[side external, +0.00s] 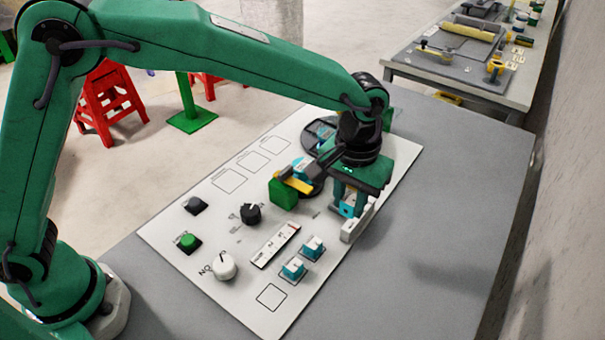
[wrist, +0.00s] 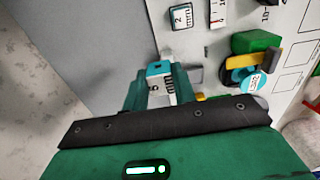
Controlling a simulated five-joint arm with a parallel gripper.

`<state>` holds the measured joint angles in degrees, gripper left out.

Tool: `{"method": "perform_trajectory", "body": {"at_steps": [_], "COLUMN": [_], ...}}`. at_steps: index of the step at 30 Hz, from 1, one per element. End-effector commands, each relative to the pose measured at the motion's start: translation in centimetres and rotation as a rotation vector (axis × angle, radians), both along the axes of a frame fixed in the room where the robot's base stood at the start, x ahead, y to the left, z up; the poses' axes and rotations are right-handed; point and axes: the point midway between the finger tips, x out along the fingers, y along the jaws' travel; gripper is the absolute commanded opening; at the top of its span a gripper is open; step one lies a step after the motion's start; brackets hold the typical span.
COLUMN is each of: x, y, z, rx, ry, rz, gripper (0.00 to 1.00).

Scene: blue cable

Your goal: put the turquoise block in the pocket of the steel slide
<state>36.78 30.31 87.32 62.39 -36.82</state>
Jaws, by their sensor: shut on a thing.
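The turquoise block (side external: 347,210) is between the fingers of my gripper (side external: 350,203), low over the far right edge of the white panel. In the wrist view the block (wrist: 158,69) shows a turquoise top and a white marked face, between the two green fingers of my gripper (wrist: 160,86). My gripper is shut on it. A pale grey piece (side external: 353,230), perhaps the steel slide, stands right beside the fingertips. Its pocket is hidden, and I cannot tell whether the block touches it.
Two other turquoise-and-white blocks (side external: 293,269) (side external: 313,247) stand on the white panel (side external: 190,245). A green block with a yellow lever (side external: 284,193) is left of my gripper. Knobs (side external: 222,266) and a marked strip (side external: 274,245) stand nearer. Grey tabletop (side external: 440,210) at right is clear.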

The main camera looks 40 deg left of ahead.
Motion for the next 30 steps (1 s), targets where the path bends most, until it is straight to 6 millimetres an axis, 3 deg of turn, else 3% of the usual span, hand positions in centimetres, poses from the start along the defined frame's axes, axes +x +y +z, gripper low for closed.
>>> {"method": "perform_trajectory", "body": {"at_steps": [11,30], "x": [1.0,8.9], "y": [0.6,5.8], "z": [-0.6,-6.3], "rx": [0.0,0.0], "ry": [0.0,0.0], "rz": [0.001,0.001], "gripper": [0.05,0.05]}}
